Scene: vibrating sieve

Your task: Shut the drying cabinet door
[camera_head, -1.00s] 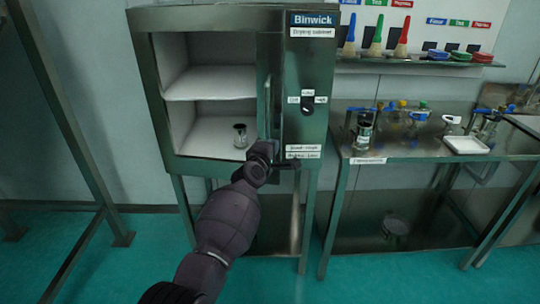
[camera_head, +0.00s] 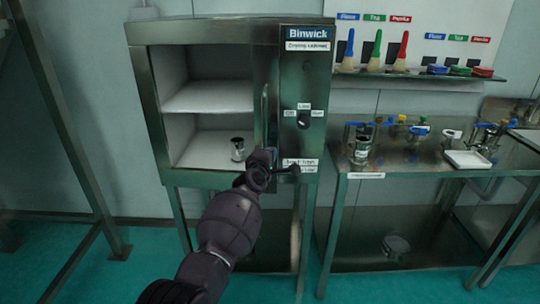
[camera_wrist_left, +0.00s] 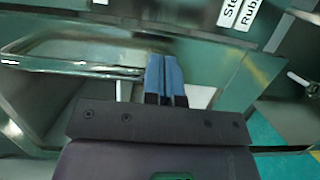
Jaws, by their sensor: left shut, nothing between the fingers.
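The drying cabinet (camera_head: 137,60) is a grey-green metal box labelled Binwick, with its compartment open to view. Its door (camera_head: 262,65) stands open, seen nearly edge-on at the compartment's right side. The upright door handle (camera_head: 265,115) is on it; in the left wrist view the handle (camera_wrist_left: 75,68) is a shiny bar. My left gripper (camera_head: 262,158) is at the lower end of the door, near the handle's bottom. In the left wrist view its blue fingers (camera_wrist_left: 165,78) are shut together and empty, close to the handle; contact cannot be told. My right gripper is out of view.
A metal cup (camera_head: 237,148) stands on the cabinet's lower shelf. The control panel with a knob (camera_head: 303,121) is right of the door. A steel bench (camera_head: 400,180) with glassware and a white tray (camera_head: 467,160) stands at right; a metal frame (camera_head: 75,150) is at left.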

